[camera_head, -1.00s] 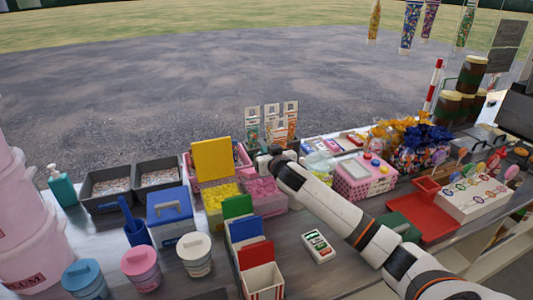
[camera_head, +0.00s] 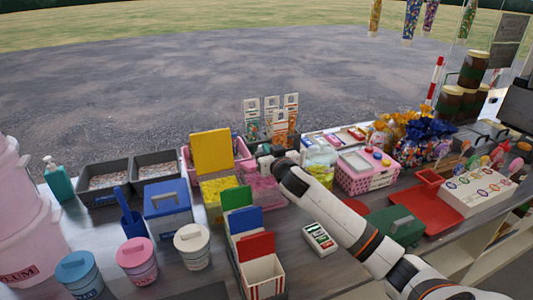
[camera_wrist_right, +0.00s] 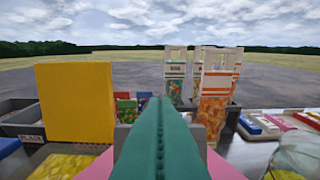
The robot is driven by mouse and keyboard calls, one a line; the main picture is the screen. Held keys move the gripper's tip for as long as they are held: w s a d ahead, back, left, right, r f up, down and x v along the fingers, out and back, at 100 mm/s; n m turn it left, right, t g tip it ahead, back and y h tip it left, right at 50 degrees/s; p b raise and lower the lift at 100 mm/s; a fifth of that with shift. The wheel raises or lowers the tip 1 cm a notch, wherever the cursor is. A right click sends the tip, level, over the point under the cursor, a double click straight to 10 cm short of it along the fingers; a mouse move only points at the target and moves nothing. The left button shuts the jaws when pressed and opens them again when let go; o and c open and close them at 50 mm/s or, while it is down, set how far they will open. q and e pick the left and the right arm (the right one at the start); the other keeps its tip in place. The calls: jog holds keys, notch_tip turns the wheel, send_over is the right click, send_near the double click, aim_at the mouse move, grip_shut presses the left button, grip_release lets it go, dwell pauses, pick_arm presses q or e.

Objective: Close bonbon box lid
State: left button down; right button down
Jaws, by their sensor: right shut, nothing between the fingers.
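A box of yellow sweets (camera_head: 221,205) stands left of my right gripper, with its yellow lid (camera_head: 212,152) raised upright at the back. The lid also fills the left of the right wrist view (camera_wrist_right: 76,103). Beside it is an open box of pink sweets (camera_head: 264,190). My right gripper (camera_head: 264,158) is above the back of the pink box, to the right of the yellow lid and apart from it. Its green fingers (camera_wrist_right: 158,140) are shut and empty in the right wrist view. Pink surfaces show beneath them. My left gripper is not in view.
Picture-fronted packets (camera_head: 271,116) stand behind the gripper. A glass jar (camera_head: 320,163) and a pink dotted box (camera_head: 367,172) are to the right. A blue box (camera_head: 167,208) is to the left. Boxes with green, blue and red lids stand in front.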

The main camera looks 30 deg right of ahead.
jog(key=f+b, duration=0.1)
jog(key=b, duration=0.1)
jog(key=s+f+t+b, duration=0.1)
jog(key=b, duration=0.1)
jog(key=s+f+t+b, duration=0.1)
jog(key=b, duration=0.1)
jog(key=shift+a+f+h, duration=0.1)
jog(key=shift+a+h, duration=0.15)
jog(key=shift+h, duration=0.15)
jog(key=shift+s, duration=0.15)
jog(key=shift+s+a+f+b, duration=0.15)
jog(key=shift+s+f+b, duration=0.3)
jog(key=shift+f, duration=0.25)
jog(key=shift+s+a+f+b, duration=0.1)
jog(key=shift+s+f+b, duration=0.3)
jog(key=shift+f, duration=0.3)
jog(key=shift+f, duration=0.15)
